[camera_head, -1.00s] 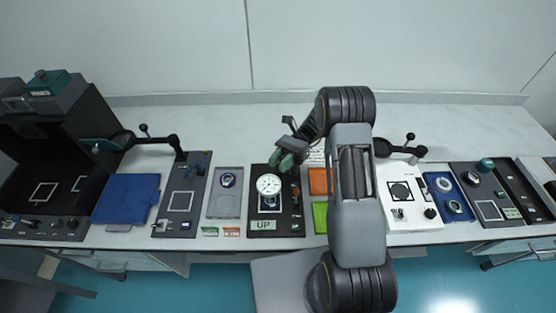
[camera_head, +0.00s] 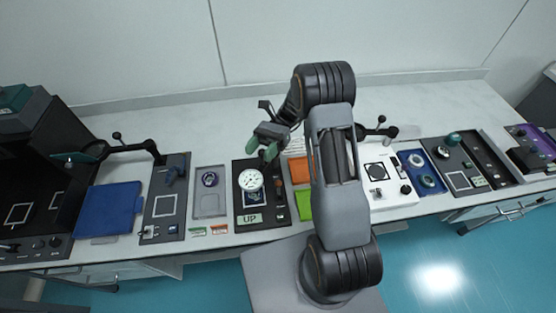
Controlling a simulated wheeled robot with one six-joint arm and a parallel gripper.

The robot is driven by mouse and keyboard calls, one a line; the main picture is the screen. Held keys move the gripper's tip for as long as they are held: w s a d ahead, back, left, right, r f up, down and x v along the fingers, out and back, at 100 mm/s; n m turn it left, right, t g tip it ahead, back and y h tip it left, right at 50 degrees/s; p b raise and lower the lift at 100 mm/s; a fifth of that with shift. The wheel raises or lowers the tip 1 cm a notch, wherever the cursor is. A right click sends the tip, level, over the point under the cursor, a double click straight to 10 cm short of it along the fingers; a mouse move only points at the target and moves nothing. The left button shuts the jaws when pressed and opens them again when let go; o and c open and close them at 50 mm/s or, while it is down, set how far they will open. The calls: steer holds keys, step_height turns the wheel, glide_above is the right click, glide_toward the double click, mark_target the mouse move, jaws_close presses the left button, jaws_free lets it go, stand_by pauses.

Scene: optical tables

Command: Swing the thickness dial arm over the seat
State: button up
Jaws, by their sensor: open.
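The round white thickness dial (camera_head: 250,181) stands on a black base plate (camera_head: 276,217) near the table's middle. A label reading "UP" (camera_head: 249,219) lies at the plate's front. The seat under or beside the dial is too small to tell apart, and so is the dial's arm. My gripper (camera_head: 260,152), with green fingertips, is open just above and behind the dial, near the plate's back edge. I cannot tell whether a finger touches anything there. My arm covers the table to the right of the plate.
Left of the plate are a grey tray (camera_head: 210,206), a dark plate with a white square (camera_head: 164,205) and a blue mat (camera_head: 107,212). Orange (camera_head: 299,170) and green (camera_head: 305,205) pads lie close on the right. The back of the table (camera_head: 215,125) is clear.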

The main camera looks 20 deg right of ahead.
steer(key=s+d+r, duration=0.2)
steer(key=s+r, duration=0.6)
steer(key=s, duration=0.4)
steer(key=shift+s+p, duration=0.2)
steer(key=shift+p, duration=0.2)
step_height(320, 180, up, 5)
steer(key=p, duration=0.5)
